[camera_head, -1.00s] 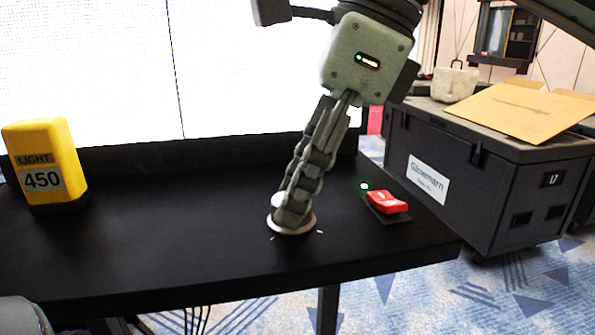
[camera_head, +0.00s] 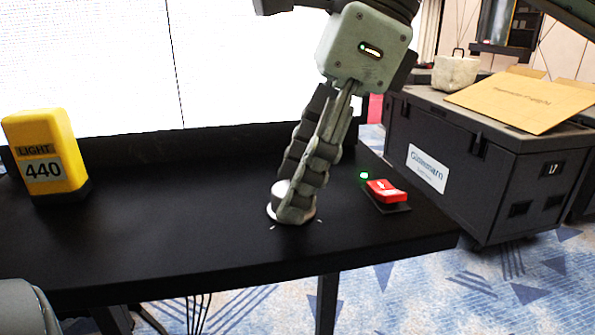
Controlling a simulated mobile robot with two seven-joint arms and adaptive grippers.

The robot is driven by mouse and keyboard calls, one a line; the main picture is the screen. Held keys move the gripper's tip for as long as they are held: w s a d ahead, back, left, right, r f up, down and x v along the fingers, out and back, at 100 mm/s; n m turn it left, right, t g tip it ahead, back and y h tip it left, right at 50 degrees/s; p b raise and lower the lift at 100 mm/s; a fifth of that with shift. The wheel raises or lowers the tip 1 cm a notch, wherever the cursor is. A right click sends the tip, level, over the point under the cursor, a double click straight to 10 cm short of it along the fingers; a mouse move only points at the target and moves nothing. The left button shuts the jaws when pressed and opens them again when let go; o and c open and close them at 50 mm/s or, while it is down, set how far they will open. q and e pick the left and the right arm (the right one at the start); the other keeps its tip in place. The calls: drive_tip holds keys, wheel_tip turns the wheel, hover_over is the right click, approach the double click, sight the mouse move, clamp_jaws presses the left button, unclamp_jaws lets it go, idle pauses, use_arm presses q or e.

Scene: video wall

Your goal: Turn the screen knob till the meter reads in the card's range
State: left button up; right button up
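The yellow light meter (camera_head: 44,150) stands upright at the left of the black desk and reads 440. The pale round screen knob (camera_head: 279,193) sits near the desk's front, partly hidden by my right gripper. My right gripper (camera_head: 294,205) reaches down from above with its fingers closed around the knob. The bright white screen (camera_head: 90,70) fills the back left, with no picture readable on it. No card with a range shows in this view. My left gripper does not show.
A red rocker switch (camera_head: 384,190) with a lit green lamp (camera_head: 364,175) is just right of the knob on the desk (camera_head: 180,230). A dark flight case (camera_head: 470,160) bearing a flat brown cardboard piece (camera_head: 525,100) stands at the right. The desk between meter and knob is clear.

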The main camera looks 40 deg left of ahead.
drive_tip(key=v, duration=1.2)
idle(0.3)
